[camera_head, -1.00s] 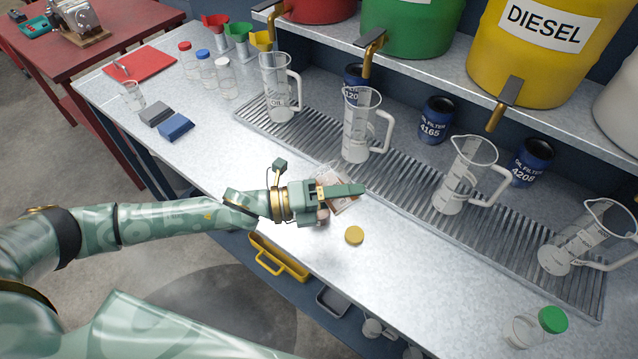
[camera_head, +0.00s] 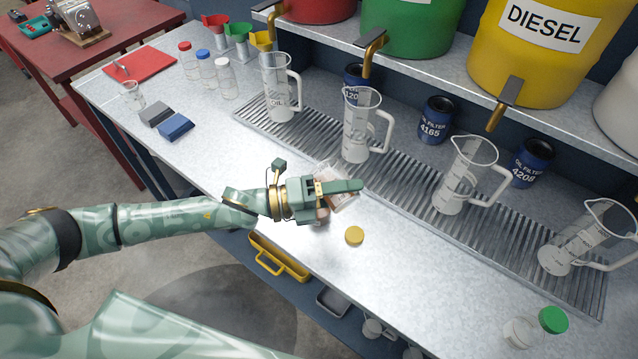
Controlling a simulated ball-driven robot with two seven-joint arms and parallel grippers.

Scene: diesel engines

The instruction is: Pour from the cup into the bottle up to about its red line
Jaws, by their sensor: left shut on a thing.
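My left gripper (camera_head: 340,186) is over the bench's front part and shut on a clear vessel (camera_head: 334,172), which I take to be the cup. This vessel is tilted, with a brownish tint and pale marks on it. The gripper's fingers hide much of it. A pinkish-brown patch (camera_head: 322,215) shows just below the gripper. It may belong to the bottle, but the gripper covers it, so I cannot make out a red line or the liquid level. A loose yellow cap (camera_head: 354,235) lies on the bench to the right. My right gripper is not in view.
Clear jugs (camera_head: 362,140) stand along the metal drip grate (camera_head: 405,182) behind the gripper, below taps. Capped bottles (camera_head: 206,72) and a small beaker (camera_head: 131,95) stand at the back left. Bench between is clear.

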